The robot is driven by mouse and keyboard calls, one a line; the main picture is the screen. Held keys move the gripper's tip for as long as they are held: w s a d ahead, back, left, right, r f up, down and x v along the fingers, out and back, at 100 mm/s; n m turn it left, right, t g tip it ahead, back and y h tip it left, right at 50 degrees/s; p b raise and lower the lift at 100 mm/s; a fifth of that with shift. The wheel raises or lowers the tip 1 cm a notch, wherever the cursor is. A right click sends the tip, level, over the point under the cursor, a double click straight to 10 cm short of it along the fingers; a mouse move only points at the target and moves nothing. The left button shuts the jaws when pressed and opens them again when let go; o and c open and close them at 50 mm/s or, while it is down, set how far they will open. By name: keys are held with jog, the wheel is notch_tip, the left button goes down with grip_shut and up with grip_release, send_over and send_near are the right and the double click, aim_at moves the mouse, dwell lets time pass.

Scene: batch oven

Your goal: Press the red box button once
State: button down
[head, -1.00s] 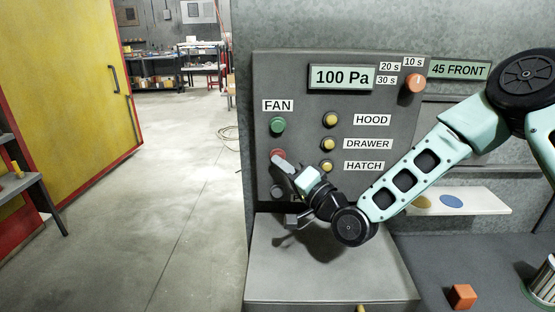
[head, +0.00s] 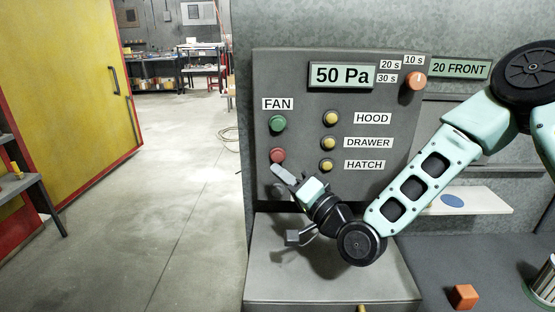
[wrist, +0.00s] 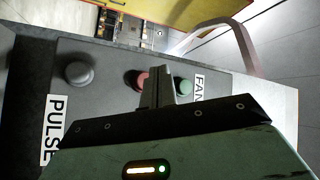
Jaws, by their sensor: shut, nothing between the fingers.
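The red button (head: 277,155) sits on the grey control panel (head: 390,185), below the green button (head: 278,124) under the FAN label. My gripper (head: 281,172) is shut and empty, with its tips just below and in front of the red button in the head view. In the wrist view the shut fingers (wrist: 158,88) partly cover the red button (wrist: 143,78). I cannot tell the exact gap, but they seem apart. The panel display (head: 342,75) reads 50 Pa.
Yellow buttons (head: 330,118) for HOOD, DRAWER and HATCH are to the right. An orange dial (head: 416,81) is at upper right. The PULSE button (wrist: 78,74) is grey. A grey ledge (head: 270,260) juts out below.

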jog(key=shift+s, duration=0.95)
jog(key=s+a+f+n+g+h+b, duration=0.1)
jog(key=s+a+f+n+g+h, duration=0.1)
jog(key=s+f+n+g+h, duration=0.5)
jog(key=s+d+n+g+h, duration=0.2)
jog(key=s+d+g+h, duration=0.1)
jog(key=s+d, duration=0.4)
jog(key=s+d+r+n+g+h+b, duration=0.1)
jog(key=s+d+g, duration=0.4)
jog(key=s, duration=0.9)
jog(key=shift+s+d+r+n+h, duration=0.25)
jog(key=shift+d+n+h, duration=0.25)
jog(key=shift+d+h, duration=0.65)
